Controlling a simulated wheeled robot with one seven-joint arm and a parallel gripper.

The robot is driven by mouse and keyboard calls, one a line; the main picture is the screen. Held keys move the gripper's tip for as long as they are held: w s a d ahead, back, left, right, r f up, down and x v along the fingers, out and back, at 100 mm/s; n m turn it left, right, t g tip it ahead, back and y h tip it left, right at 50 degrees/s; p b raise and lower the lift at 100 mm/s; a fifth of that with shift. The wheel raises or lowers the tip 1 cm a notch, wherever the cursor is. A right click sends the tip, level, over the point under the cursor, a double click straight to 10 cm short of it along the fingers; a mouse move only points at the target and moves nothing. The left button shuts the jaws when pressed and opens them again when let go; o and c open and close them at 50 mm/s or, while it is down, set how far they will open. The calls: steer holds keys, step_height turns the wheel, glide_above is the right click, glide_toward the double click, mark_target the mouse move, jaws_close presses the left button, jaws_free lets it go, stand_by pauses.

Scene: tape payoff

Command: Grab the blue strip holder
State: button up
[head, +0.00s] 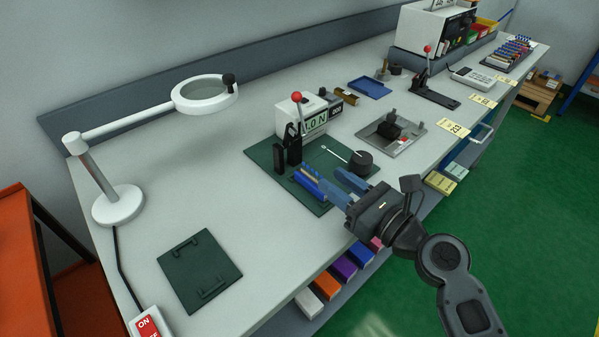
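The blue strip holder (307,184) lies on the dark green mat (262,157), near the mat's front edge. Its top looks striped with small yellowish marks. My gripper (331,178) is just to the right of the holder, low over the front of the mat. Its two blue-grey fingers are apart with a gap between them, and nothing shows between them. The nearer finger is close beside the holder's right end. I cannot tell whether they touch. The holder's right end is partly hidden by this finger.
A force tester (314,119) with a red-knobbed lever stands behind the holder. A black knob (360,162) is just behind my gripper. A grey tray (391,137) sits to the right. A green plate (199,270) and magnifier lamp (118,205) are at left, with bare bench between.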

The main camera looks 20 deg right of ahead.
mark_target(309, 166)
steer(key=shift+f+p+x, duration=0.2)
steer(key=shift+p+x, duration=0.05)
steer(key=shift+x, duration=1.7)
steer(key=shift+f+p+x, duration=0.2)
steer(key=shift+p+x, duration=0.05)
steer(key=shift+x, duration=1.7)
steer(key=shift+s+a, duration=0.1)
steer(key=shift+a, duration=0.05)
jaws_close()
